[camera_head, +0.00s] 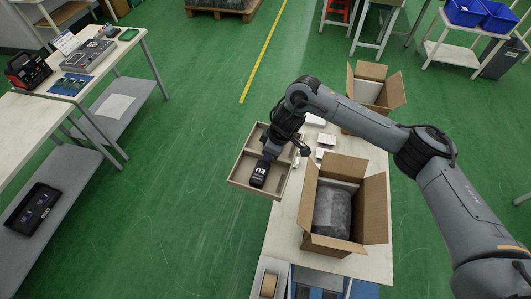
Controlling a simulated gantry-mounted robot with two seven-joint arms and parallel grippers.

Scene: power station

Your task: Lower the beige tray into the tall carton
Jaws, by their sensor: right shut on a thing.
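The beige tray (242,178) is a shallow box with inner dividers. It hangs level over the left edge of the packing table, held by my right gripper (270,165). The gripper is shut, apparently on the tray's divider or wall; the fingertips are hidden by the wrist. A tall open carton (376,208) stands on the table to the right of the tray, its flaps spread outward. A dark grey wrapped item sits inside it. My left gripper is out of view.
A second open carton (392,92) with a white item inside stands farther back on the table. Small white boxes (326,139) lie between the cartons and tray. A workbench (128,38) with electronics stands at the left. Green floor lies open between.

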